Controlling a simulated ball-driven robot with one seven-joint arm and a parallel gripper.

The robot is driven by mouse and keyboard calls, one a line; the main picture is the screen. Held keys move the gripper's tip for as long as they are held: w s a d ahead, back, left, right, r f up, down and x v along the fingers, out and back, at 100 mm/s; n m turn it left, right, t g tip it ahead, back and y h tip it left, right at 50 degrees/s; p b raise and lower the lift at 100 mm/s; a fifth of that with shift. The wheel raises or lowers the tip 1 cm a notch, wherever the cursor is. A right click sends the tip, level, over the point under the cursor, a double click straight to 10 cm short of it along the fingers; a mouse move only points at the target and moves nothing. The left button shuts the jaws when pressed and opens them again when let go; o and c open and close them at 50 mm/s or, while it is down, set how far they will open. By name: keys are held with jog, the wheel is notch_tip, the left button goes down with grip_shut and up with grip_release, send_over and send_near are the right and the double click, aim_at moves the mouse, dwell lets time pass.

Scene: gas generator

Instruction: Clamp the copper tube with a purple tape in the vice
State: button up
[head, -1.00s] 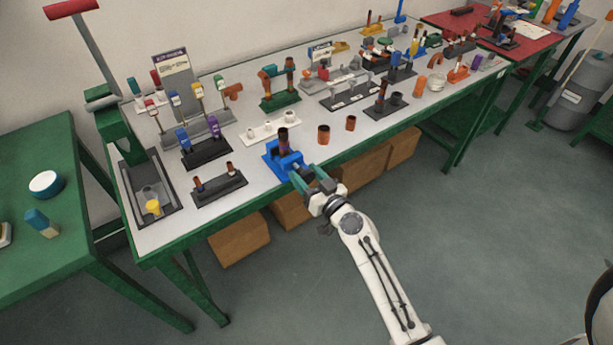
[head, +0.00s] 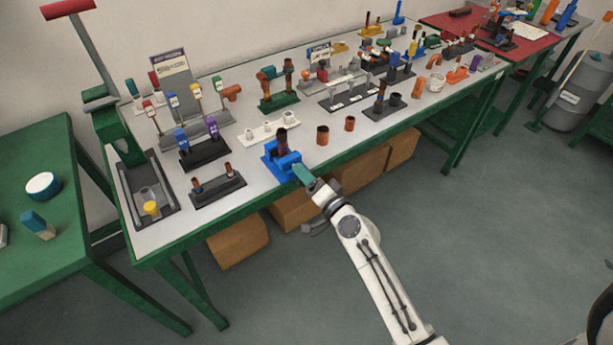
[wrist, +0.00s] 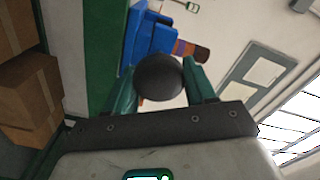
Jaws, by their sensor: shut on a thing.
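The blue vice (head: 282,160) stands at the front edge of the long workbench, and it also shows in the wrist view (wrist: 150,40). A dark-banded copper tube (head: 282,139) stands upright in it. In the wrist view the tube (wrist: 190,50) sticks out of the blue jaws, with a purplish band beside the copper end. My gripper (head: 302,174) is at the vice's front. In the wrist view its green fingers (wrist: 162,88) are shut on a dark round knob (wrist: 158,77), which looks like the vice's handle end. The rest of the handle is hidden.
Two loose copper pieces (head: 323,135) stand right of the vice. A dark rack with short tubes (head: 216,188) is to the left, and a white holder (head: 268,130) is behind. Cardboard boxes (head: 238,240) sit under the bench. The floor in front is clear.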

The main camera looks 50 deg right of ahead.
jog(key=m, duration=0.6)
jog(key=shift+f+m+p, duration=0.1)
jog(key=shift+m+p, duration=0.2)
jog(key=shift+p, duration=0.05)
jog(key=m, duration=0.3)
jog(key=shift+f+m+p, duration=0.1)
jog(key=shift+m+p, duration=0.2)
jog(key=m, duration=0.3)
jog(key=shift+f+m+p, duration=0.1)
jog(key=shift+m+p, duration=0.2)
jog(key=shift+p, duration=0.05)
jog(key=m+p, duration=0.1)
jog(key=m, duration=0.5)
jog(key=shift+a+p, duration=0.1)
jog(key=shift+p, duration=0.25)
jog(key=m+p, duration=0.1)
jog(key=m, duration=0.3)
jog(key=shift+a+f+m, duration=0.1)
jog(key=shift+m, duration=0.2)
jog(key=shift+m+p, duration=0.55)
jog(key=shift+m, duration=0.55)
jog(key=shift+a+f, duration=0.1)
